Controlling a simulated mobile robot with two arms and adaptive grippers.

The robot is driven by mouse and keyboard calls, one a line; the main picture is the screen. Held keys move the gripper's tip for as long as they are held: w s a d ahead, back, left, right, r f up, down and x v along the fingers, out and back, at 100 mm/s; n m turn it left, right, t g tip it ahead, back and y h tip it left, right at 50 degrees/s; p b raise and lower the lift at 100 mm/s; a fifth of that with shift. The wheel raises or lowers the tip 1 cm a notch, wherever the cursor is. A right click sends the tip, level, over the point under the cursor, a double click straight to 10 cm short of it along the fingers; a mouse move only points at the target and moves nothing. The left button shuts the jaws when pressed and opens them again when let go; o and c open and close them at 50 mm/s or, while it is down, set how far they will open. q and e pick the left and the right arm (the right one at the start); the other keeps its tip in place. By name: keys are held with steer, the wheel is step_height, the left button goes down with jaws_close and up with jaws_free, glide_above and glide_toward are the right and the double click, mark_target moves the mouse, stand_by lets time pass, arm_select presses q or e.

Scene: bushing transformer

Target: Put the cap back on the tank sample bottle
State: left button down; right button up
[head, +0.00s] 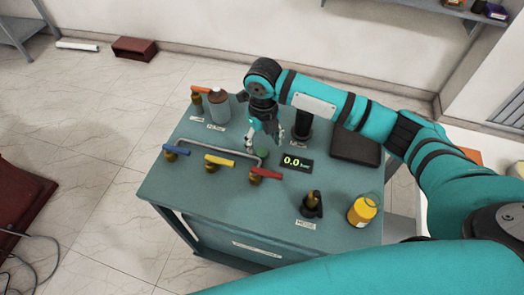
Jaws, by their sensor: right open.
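My right gripper (265,133) points down over the middle of the green bench (205,195), its fingers apart, just behind the pipe with valves. A small greenish round thing (262,154) sits just below it; I cannot tell whether it is a bottle or part of the pipe. A dark amber bottle (313,199) stands upright in a black holder at the front right. An amber bottle (197,103) and a grey bottle with a brown top (218,106) stand at the back left. I cannot tell which is the tank sample bottle. No loose cap can be made out. My left gripper is out of view.
A pipe with blue (176,150), yellow (220,161) and red (265,174) valve handles crosses the bench. A display reading 0.0 (297,163), a black cylinder (302,125), a dark tray (355,148) and a yellow container (362,211) stand right of it. The bench's front left is clear.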

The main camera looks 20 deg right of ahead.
mark_target(262, 152)
steer(key=shift+w+f+p, duration=0.1)
steer(key=shift+f+p, duration=0.2)
steer(key=shift+f, duration=0.1)
steer(key=f, duration=0.3)
steer(key=f+p, duration=0.1)
steer(key=shift+w+f, duration=0.2)
steer(key=shift+w, duration=0.05)
steer(key=c, duration=0.8)
